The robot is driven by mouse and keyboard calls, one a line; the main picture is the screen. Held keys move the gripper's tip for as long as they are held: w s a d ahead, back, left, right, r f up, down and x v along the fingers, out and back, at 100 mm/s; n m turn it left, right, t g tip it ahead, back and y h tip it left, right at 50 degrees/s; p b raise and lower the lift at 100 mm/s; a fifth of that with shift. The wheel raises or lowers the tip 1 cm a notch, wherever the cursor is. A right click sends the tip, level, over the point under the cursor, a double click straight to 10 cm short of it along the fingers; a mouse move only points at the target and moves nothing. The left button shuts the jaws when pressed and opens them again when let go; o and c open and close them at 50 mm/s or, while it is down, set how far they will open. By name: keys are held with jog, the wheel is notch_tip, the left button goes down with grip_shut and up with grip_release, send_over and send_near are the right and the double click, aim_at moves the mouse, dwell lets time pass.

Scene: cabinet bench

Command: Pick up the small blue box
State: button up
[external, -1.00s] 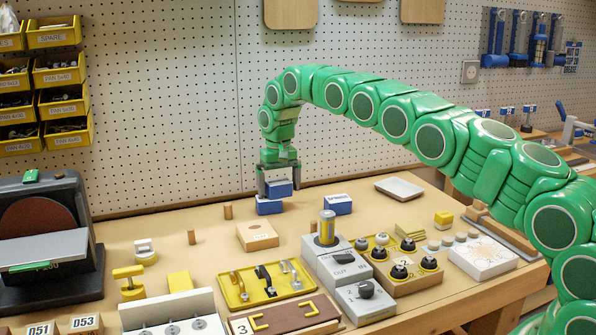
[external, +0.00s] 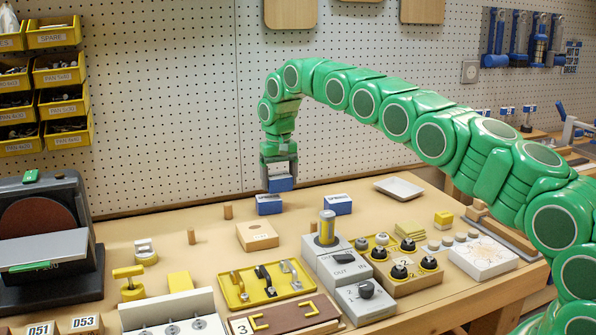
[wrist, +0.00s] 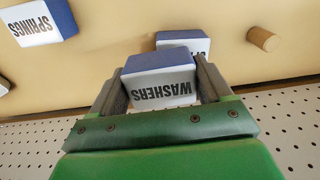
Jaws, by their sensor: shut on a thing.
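My gripper (external: 279,180) is shut on a small blue-and-white box (external: 280,184), held above the bench. In the wrist view this box (wrist: 160,66) sits between the two fingers, its white side reading "WASHERS". A second blue-and-white box (external: 269,206) is on the bench just below the held one; in the wrist view it is partly hidden behind the held box (wrist: 175,39). A third such box (external: 337,206) stands to its right on the bench; the wrist view shows a box labelled "SPRINGS" (wrist: 40,22).
A wooden peg (external: 228,212) stands left of the lower box. A wooden block (external: 257,236) lies in front. A white tray (external: 399,187) lies to the right. Switch boxes (external: 340,265) and a yellow tray (external: 262,287) fill the front. The pegboard wall (external: 180,120) rises behind.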

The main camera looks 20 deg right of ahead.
jog(key=shift+r, duration=0.75)
jog(key=shift+s+d+r, duration=0.25)
jog(key=shift+s+r, duration=0.55)
jog(key=shift+r, duration=0.1)
jog(key=shift+s+d+r, duration=1.4)
jog(key=shift+s+r, duration=2.55)
jog(key=shift+s, duration=1.9)
send_near(270, 178)
jog(key=shift+s+d+f, duration=0.6)
jog(key=shift+s+f, duration=1.15)
jog(key=shift+s, duration=0.15)
jog(key=shift+w+a+f, duration=0.2)
jog(key=shift+w+f, duration=0.45)
jog(key=shift+f, duration=0.2)
jog(key=shift+w+a+f, duration=0.2)
jog(key=shift+w+f, duration=0.5)
jog(key=shift+f, duration=0.2)
jog(key=shift+w+a+f, duration=0.2)
jog(key=shift+w+f, duration=0.45)
jog(key=shift+f, duration=0.2)
jog(key=shift+w, duration=0.1)
jog(key=shift+w+a+f, duration=0.1)
jog(key=shift+w+f, duration=0.1)
